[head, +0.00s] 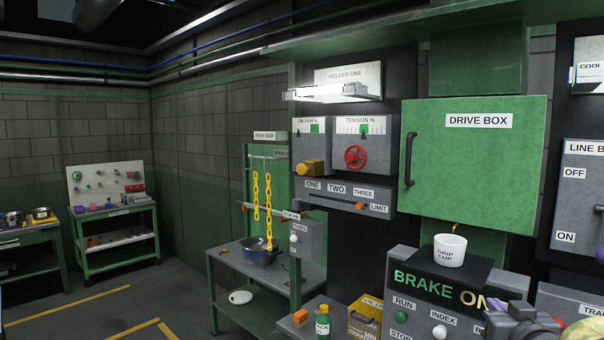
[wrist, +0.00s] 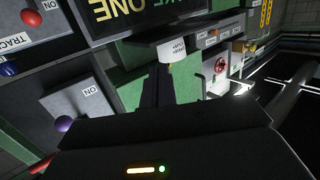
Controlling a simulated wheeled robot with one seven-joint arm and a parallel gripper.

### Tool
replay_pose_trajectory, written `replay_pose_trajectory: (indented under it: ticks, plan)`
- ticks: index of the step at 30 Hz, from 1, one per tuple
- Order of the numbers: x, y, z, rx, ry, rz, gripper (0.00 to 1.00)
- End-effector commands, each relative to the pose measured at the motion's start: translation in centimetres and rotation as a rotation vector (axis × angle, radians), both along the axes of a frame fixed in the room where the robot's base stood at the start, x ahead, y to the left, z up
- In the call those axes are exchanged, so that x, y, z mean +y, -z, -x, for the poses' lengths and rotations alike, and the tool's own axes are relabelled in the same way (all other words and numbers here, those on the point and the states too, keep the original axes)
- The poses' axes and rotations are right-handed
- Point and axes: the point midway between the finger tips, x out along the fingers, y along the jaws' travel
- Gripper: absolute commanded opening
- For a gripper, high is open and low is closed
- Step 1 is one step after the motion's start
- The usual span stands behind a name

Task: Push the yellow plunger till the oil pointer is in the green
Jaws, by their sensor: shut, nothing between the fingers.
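The yellow plunger (head: 312,168) sticks out below the oil film gauge (head: 312,128) on the dark wall panel, in the middle of the head view. In the wrist view, which is turned over, the plunger (wrist: 238,46) shows small at the upper right, beyond the red wheel. My gripper (wrist: 158,80) is shut and empty in the wrist view, well apart from the plunger. Part of my arm shows at the head view's bottom right.
The tension gauge (head: 362,127) and red wheel (head: 355,156) are right of the plunger. Below runs a slider rail (head: 338,196) with an orange knob. The green drive box (head: 478,160), white drip cup (head: 450,250) and brake console (head: 440,290) stand further right.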

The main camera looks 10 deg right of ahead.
Motion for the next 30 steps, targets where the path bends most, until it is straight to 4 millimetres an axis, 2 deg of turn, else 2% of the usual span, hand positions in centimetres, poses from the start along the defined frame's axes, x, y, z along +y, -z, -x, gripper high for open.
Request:
replay_pose_trajectory:
  ticks: [6,14,19,23,24,27,30]
  plan:
    - [2.9,3.0,-1.6,0.098,0.017,-0.028,0.00]
    - [7.1,7.4,-2.4,0.262,0.030,-0.067,0.00]
    - [11.5,11.6,-1.9,0.435,0.016,-0.099,0.00]
    - [17.2,16.3,0.2,0.653,-0.035,-0.127,0.00]
    - [19.4,17.9,1.4,0.739,-0.063,-0.134,0.00]
    - [24.1,21.2,5.2,0.948,-0.131,-0.150,0.00]
    - [27.6,23.2,8.6,1.107,-0.197,-0.158,0.00]
